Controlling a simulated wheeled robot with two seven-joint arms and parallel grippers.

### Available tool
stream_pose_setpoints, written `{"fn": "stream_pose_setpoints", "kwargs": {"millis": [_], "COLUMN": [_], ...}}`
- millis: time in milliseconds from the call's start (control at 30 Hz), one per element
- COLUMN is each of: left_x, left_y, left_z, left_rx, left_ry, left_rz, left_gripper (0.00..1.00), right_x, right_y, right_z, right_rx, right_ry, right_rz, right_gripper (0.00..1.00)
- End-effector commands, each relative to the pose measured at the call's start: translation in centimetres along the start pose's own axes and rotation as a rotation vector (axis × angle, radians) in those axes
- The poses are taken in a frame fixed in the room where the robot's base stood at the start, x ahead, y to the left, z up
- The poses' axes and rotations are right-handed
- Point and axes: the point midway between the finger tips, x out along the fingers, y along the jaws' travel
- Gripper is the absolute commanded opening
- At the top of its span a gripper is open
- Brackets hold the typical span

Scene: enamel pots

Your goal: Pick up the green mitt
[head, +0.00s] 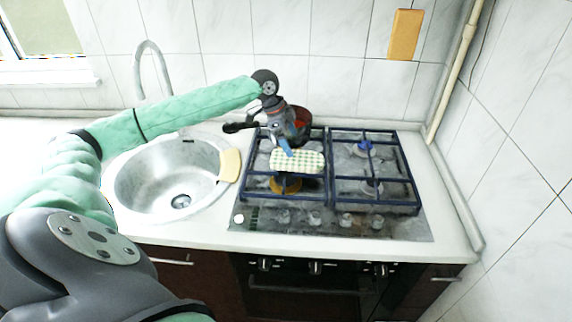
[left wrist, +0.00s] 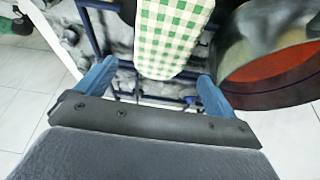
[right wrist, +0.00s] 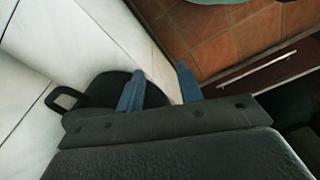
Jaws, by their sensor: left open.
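The green mitt is a green-and-white checked pad (head: 302,161) lying on the front left part of the hob. My left gripper (head: 287,148) is open, directly above and behind the mitt, pointing down. In the left wrist view the mitt (left wrist: 170,36) runs down from the top edge, and its near end lies close to the gap between the open fingertips (left wrist: 153,78). I cannot tell whether the fingers touch it. My right gripper (right wrist: 160,78) shows only in its own wrist view, with its fingers apart and nothing between them, away from the mitt.
A dark pot with a red inside (head: 303,122) stands behind the mitt, partly hidden by my left gripper; it also shows close beside the fingers (left wrist: 268,80). Blue-black grates (head: 398,203) cover the hob (head: 395,226). The sink (head: 135,187) and a cream board (head: 231,165) lie left.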

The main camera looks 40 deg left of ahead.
Motion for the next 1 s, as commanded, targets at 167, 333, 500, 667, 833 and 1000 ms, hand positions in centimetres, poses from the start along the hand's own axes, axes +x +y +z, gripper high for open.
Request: {"fn": "stream_pose_setpoints", "kwargs": {"millis": [167, 333, 500, 667, 833, 1000], "left_x": [-0.1, 1.5, 2.4, 3.7, 5.3, 6.8], "left_y": [-0.5, -0.4, -0.4, -0.4, -0.4, -0.4], "left_z": [0.5, 0.4, 0.4, 0.4, 0.5, 0.5], "left_rx": [-0.011, -0.010, -0.009, -0.010, -0.009, -0.009], "left_ry": [-0.003, -0.003, -0.003, -0.002, -0.003, -0.003], "left_rz": [-0.001, -0.001, -0.002, -0.001, 0.000, -0.002], "left_gripper": [0.94, 0.94, 0.94, 0.94, 0.94, 0.94], "right_x": [0.9, 2.1, 3.1, 5.0, 6.9, 8.1], "right_y": [0.3, 0.6, 0.9, 1.4, 2.1, 2.5], "right_z": [0.1, 0.5, 0.8, 1.6, 2.5, 3.3], "right_rx": [0.007, 0.004, 0.001, -0.004, -0.009, -0.013], "right_ry": [0.005, 0.012, 0.017, 0.025, 0.037, 0.044], "right_rz": [0.006, 0.011, 0.015, 0.022, 0.030, 0.035], "right_gripper": [0.36, 0.36, 0.36, 0.36, 0.36, 0.36]}}
